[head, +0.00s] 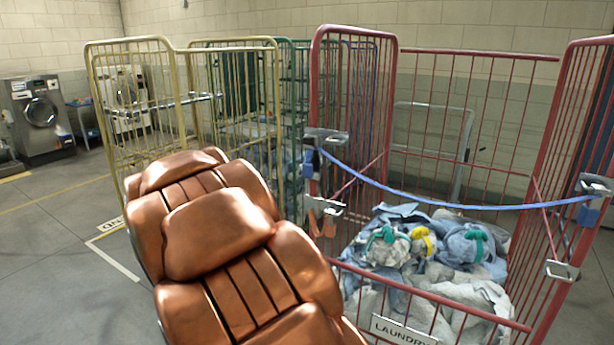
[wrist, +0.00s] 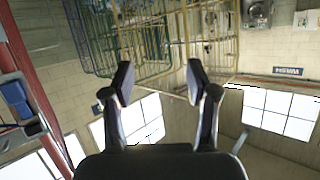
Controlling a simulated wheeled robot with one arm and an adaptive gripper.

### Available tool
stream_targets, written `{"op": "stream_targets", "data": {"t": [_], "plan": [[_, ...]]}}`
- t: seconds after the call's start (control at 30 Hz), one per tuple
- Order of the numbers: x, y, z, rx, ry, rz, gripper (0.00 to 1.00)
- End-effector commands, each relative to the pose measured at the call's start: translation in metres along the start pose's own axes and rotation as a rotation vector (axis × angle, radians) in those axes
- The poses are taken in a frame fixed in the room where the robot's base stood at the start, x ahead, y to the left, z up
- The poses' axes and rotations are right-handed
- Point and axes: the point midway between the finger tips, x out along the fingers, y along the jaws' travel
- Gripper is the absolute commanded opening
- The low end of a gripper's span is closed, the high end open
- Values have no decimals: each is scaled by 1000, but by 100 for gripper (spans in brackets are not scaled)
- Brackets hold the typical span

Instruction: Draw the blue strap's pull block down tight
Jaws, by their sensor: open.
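The blue strap (head: 450,202) runs across the front of the red cage from its left post to its right post and sags in the middle. At the left post it meets a grey metal buckle (head: 326,137). A small blue block (head: 308,164) hangs just below that buckle and looks like the pull block. A blue block on the red post also shows at the left edge of the wrist view (wrist: 16,98). My gripper (wrist: 160,82) is open and empty, with the block off to its left. In the head view my arm hides the gripper.
The red cage (head: 478,54) holds crumpled laundry (head: 420,245) with several coloured ties. A laundry sign (head: 402,330) hangs low at its front. Yellow (head: 135,40) and green cages stand behind my arm. The floor at left is open. The wrist view looks upside down.

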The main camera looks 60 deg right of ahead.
Motion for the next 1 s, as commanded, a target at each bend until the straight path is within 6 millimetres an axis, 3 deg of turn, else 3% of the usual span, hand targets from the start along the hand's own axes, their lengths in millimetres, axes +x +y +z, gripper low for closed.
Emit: {"op": "stream_targets", "data": {"t": [0.03,0.17,0.3,0.4,0.5,0.67,1.0], "plan": [[17,27,-6,14,54,81,58],[37,99,-35,39,202,305,58],[38,168,-48,45,308,531,58],[34,203,-50,43,351,655,58],[27,224,-52,41,379,737,58],[24,239,-54,41,394,787,58],[44,263,-65,39,393,790,58]]}}
